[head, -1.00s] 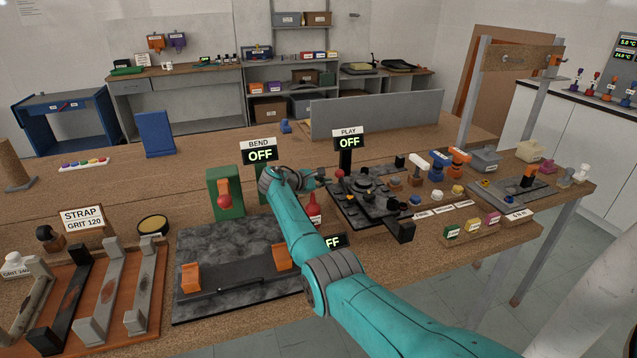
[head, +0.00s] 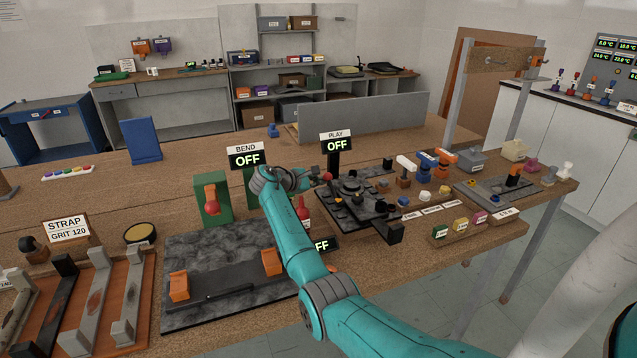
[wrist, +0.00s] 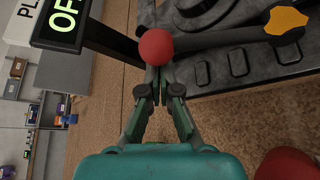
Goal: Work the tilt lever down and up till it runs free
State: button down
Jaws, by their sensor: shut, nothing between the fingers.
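The tilt lever ends in a red ball knob (head: 327,176). It sits at the left of the dark chair mechanism (head: 388,213) on the bench. In the wrist view the red knob (wrist: 155,47) is at the top middle, and its dark rod (wrist: 222,39) runs right toward an orange-yellow part on the mechanism. My gripper (head: 314,180) is beside the knob. In the wrist view my gripper (wrist: 158,84) is shut and empty, with its fingertips just below the knob in the picture. I cannot tell whether they touch it.
The PLAY display (head: 336,144) stands behind the mechanism and reads OFF. The BEND display (head: 248,158) also reads OFF, above a green stand (head: 211,200). A red bottle (head: 303,214) stands close to my arm. Small blocks and labelled parts crowd the bench to the right.

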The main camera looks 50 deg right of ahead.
jog(key=shift+r, duration=0.1)
jog(key=shift+s+a+r+m+t+h, duration=0.2)
jog(key=shift+s+r+m+h, duration=0.15)
jog(key=shift+r+m, duration=0.15)
jog(key=shift+s+a+r+m+t+h, duration=0.15)
jog(key=shift+s+r+m+t+h, duration=0.1)
jog(key=shift+r+m+h, duration=0.25)
jog(key=s+a+r+m+t+h, duration=0.1)
jog(key=s+a+r+m+h, duration=0.2)
jog(key=s+r+m, duration=0.1)
jog(key=shift+s+a+r+m, duration=0.35)
jog(key=shift+s+m, duration=0.5)
jog(key=shift+m, duration=0.15)
jog(key=shift+s+h, duration=0.1)
jog(key=shift+h, duration=0.15)
